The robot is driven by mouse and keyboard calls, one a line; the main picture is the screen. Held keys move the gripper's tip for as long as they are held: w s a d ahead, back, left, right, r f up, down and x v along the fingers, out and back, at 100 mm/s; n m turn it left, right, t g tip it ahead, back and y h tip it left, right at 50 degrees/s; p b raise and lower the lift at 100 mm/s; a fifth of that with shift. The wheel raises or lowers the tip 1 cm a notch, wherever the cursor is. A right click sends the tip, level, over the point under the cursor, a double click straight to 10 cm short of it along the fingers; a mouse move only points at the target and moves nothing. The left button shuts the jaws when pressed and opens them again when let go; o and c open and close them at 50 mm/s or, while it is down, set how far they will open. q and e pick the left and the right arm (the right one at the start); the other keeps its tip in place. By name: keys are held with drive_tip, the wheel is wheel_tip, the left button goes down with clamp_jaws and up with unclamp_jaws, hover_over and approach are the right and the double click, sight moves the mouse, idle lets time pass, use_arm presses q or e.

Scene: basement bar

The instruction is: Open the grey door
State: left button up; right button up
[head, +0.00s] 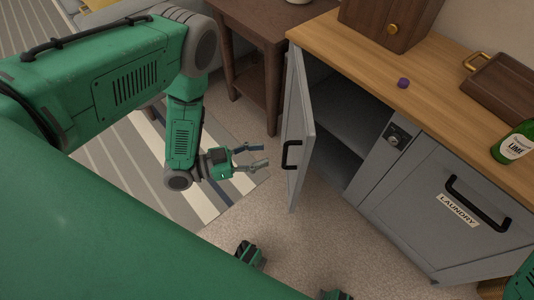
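The grey door (299,130) of the counter cabinet stands wide open, swung out to the left. Its black handle (291,155) is on the door's outer face. The cabinet interior (335,125) shows a shelf and looks empty. My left gripper (266,156) is just left of the door handle, with its fingers spread and nothing between them. It appears apart from the handle. My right gripper is not clearly visible; only small green and black parts show at the bottom edge.
A second grey front (440,200) labelled LAUNDRY with a black handle is shut at the right. A dark side table (262,45) stands behind the door. The floor in front is open.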

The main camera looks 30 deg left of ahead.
use_arm(q)
drive_tip(key=s+a+p, duration=0.1)
drive_tip(key=s+a, duration=0.1)
drive_tip(key=a, duration=0.7)
drive_tip(key=shift+s+a, duration=0.15)
drive_tip(key=shift+s, duration=0.2)
use_arm(e)
drive_tip(key=shift+d+r, duration=0.3)
drive_tip(key=shift+r, duration=0.25)
use_arm(q)
drive_tip(key=shift+r, duration=0.15)
use_arm(e)
drive_tip(key=shift+d, duration=0.1)
